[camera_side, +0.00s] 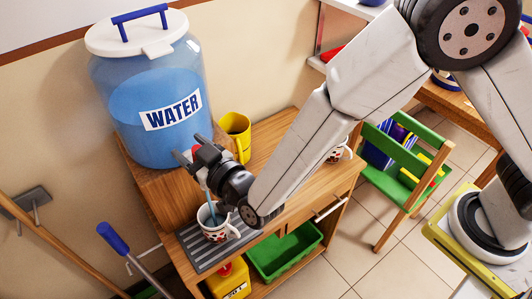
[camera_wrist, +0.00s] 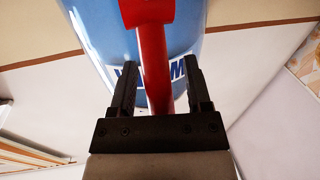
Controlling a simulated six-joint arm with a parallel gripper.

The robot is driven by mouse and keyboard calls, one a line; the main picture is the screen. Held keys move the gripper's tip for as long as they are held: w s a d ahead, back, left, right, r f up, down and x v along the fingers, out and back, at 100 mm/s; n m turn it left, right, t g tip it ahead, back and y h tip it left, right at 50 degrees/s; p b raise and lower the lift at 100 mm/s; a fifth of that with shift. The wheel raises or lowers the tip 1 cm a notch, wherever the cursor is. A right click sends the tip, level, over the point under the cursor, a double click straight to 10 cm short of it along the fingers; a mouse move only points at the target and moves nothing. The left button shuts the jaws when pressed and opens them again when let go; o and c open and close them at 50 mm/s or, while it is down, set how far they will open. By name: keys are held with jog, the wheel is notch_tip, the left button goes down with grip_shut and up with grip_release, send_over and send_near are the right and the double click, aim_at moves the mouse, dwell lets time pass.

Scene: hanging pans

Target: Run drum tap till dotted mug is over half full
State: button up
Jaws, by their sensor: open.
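The big clear drum (camera_side: 150,95) labelled WATER holds blue water and stands on a wooden stand. Its red tap lever (camera_wrist: 153,60) rises between the fingers of my gripper (camera_wrist: 152,88) in the wrist view. My gripper (camera_side: 186,155) is open around the lever, and mostly hides the tap in the side view. A white mug (camera_side: 214,235) with red and dark marks stands upright on the grey slatted tray (camera_side: 195,250) below. A thin blue stream (camera_side: 211,204) comes down into it. Blue water shows inside the mug, but its level is hard to judge.
Another patterned mug (camera_side: 346,153) is partly behind my arm. A green crate (camera_side: 284,252) and yellow container (camera_side: 230,281) sit below. A green chair (camera_side: 405,160) stands right; long-handled tools (camera_side: 118,240) lean left.

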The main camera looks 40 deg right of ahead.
grip_shut()
dwell(1.4)
